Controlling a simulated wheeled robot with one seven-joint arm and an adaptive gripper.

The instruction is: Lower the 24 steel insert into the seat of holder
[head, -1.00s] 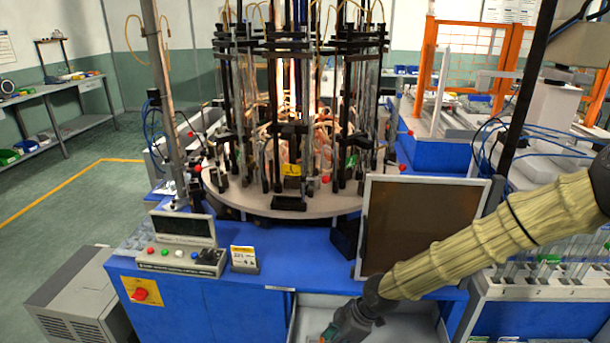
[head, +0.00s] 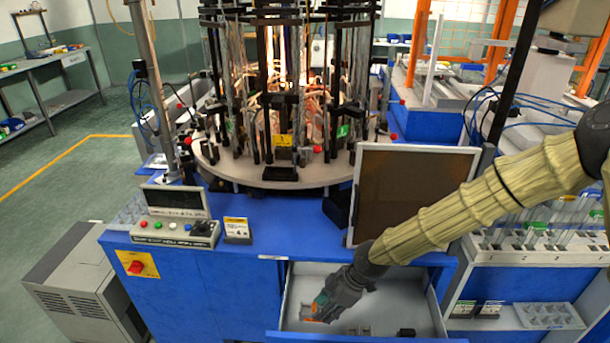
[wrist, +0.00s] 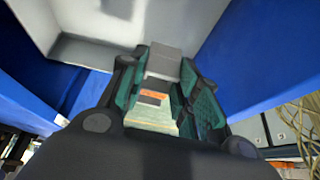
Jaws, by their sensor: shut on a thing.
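My gripper (head: 313,309) is low over the open drawer at the front of the blue machine. In the wrist view its teal-padded fingers (wrist: 165,85) are shut on a small grey steel block (wrist: 163,60), which looks like the 24 steel insert. The block's flat grey face shows between the fingertips; its far side is hidden. I cannot read a number on it. In the head view the gripper hides the insert. I cannot make out the holder or its seat for certain.
The pale drawer (head: 392,292) holds small dark pieces (head: 406,332) right of my gripper. Above stand a framed brown panel (head: 412,195) and a round turntable (head: 235,173) with tall black fixtures. A control box (head: 175,231) is at left, a tube rack (head: 520,257) at right.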

